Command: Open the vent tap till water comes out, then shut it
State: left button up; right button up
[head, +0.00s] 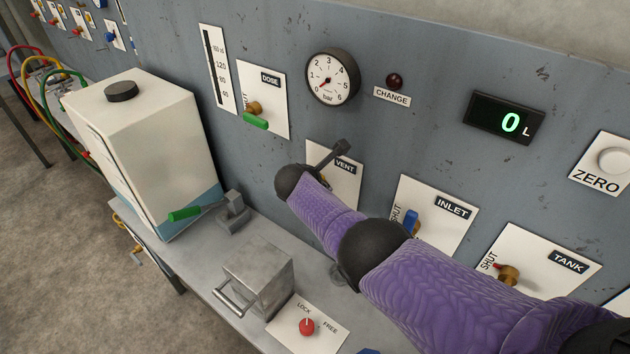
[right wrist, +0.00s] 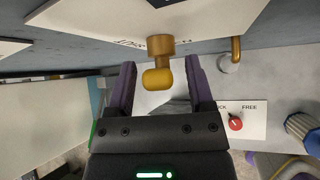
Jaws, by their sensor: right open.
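The vent plate (head: 345,172) is on the grey panel, largely behind my purple right arm, and its tap is hidden in the head view. In the right wrist view a brass tap (right wrist: 160,45) with a yellow handle (right wrist: 157,79) sticks out below a white plate. My right gripper (right wrist: 161,66) is open, its two purple fingers on either side of the yellow handle, with a visible gap on each side. A bent brass pipe (right wrist: 236,50) ends over a pale round fitting at the right. No water shows. My left gripper is out of view.
Nearby are the dose tap (head: 254,121), inlet tap (head: 411,221) and tank tap (head: 508,274). The dial (head: 332,77) reads low; the display (head: 504,118) shows 0 L. A white canister (head: 150,150), metal block (head: 258,275) and red lock knob (head: 307,327) occupy the bench.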

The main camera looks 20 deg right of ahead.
jog(key=p+v, duration=0.7)
jog(key=v, duration=0.2)
jog(key=shift+s+a+r+p, duration=0.2)
jog(key=shift+r+p, duration=0.05)
jog(key=shift+p, duration=0.1)
